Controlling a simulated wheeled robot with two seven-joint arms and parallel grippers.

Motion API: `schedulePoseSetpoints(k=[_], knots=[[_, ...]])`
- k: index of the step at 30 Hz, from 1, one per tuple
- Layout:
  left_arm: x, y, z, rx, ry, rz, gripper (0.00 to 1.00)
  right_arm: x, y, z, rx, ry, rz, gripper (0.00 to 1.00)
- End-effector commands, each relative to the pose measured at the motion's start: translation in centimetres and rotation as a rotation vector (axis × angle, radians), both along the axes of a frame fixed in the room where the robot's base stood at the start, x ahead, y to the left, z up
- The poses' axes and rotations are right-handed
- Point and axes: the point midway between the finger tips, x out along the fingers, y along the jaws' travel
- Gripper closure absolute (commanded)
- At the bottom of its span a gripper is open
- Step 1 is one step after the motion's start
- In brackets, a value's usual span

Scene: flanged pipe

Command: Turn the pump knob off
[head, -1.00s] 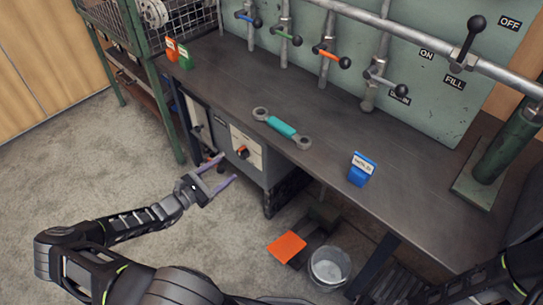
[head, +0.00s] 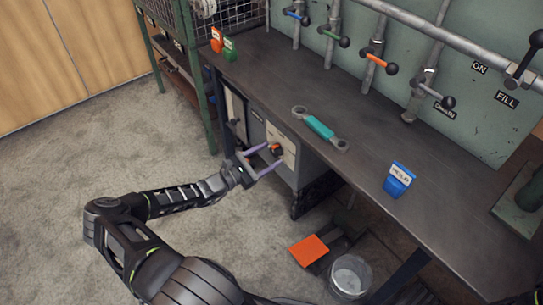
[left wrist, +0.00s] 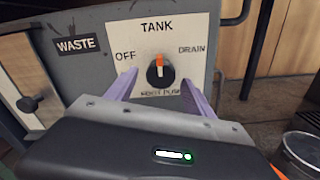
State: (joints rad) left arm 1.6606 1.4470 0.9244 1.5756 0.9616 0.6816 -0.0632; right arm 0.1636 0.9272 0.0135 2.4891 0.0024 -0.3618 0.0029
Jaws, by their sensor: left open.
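The pump knob (left wrist: 160,72) is a black dial with an orange pointer on a pale panel (left wrist: 190,25) under the bench. The pointer aims up at the TANK label; OFF is at its left, DRAIN at its right, and the label below is partly hidden. In the head view the knob (head: 277,149) shows between the fingertips. My left gripper (head: 272,157) is open in front of the panel. In the left wrist view its purple fingers (left wrist: 158,82) lie on either side of the knob; I cannot tell whether they touch it. My right gripper is out of view.
The workbench (head: 270,75) above holds a teal-handled wrench (head: 320,127) and a blue labelled box (head: 398,180). An orange pedal (head: 309,250) and a bucket (head: 350,275) are on the floor at right. A WASTE label (left wrist: 76,45) is left of the panel.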

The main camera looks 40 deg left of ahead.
Motion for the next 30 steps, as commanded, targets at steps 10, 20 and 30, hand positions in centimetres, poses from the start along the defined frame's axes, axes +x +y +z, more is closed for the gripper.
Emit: schedulePoseSetpoints(k=[10, 20, 30], knots=[[1.42, -0.43, 0.05, 0.0, 0.0, 0.0, 0.38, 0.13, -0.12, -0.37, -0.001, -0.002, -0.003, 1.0], [1.38, -0.42, 0.04, 0.0, 0.0, 0.0, 0.58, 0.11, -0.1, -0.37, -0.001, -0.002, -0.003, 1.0], [1.37, -0.4, 0.04, 0.0, 0.0, 0.0, 0.86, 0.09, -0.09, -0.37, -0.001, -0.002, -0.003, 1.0]])
